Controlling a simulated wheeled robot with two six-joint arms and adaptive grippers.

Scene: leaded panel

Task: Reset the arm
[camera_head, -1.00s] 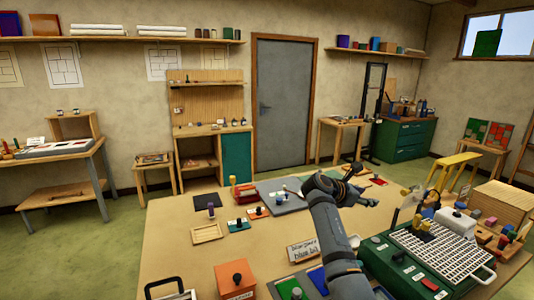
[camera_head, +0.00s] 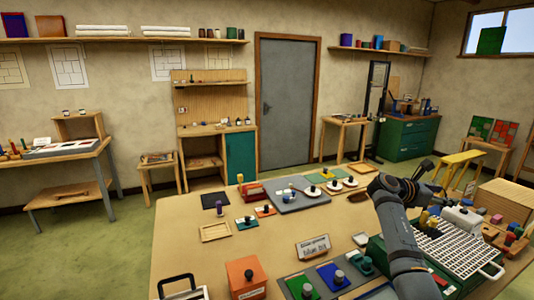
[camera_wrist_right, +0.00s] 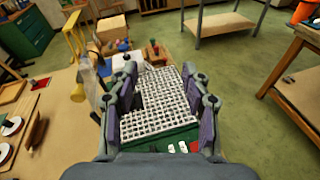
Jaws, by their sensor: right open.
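My right arm rises from the lower right of the head view, its dark wrist and right gripper (camera_head: 434,172) over the right side of the workbench (camera_head: 190,250). In the right wrist view the two fingers of the right gripper (camera_wrist_right: 162,104) are spread wide with nothing between them. Beyond and below them is the white grid (camera_wrist_right: 160,85) on a green box; the grid also shows in the head view (camera_head: 455,248), partly hidden by my arm. My left gripper is not in view.
A grey board (camera_head: 290,200) with round pieces lies mid-bench. A sign (camera_head: 313,247), an orange box (camera_head: 245,278) and green and blue trays stand near the front. Several small items and a wooden box (camera_head: 503,200) crowd the right side. The bench's left part is mostly clear.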

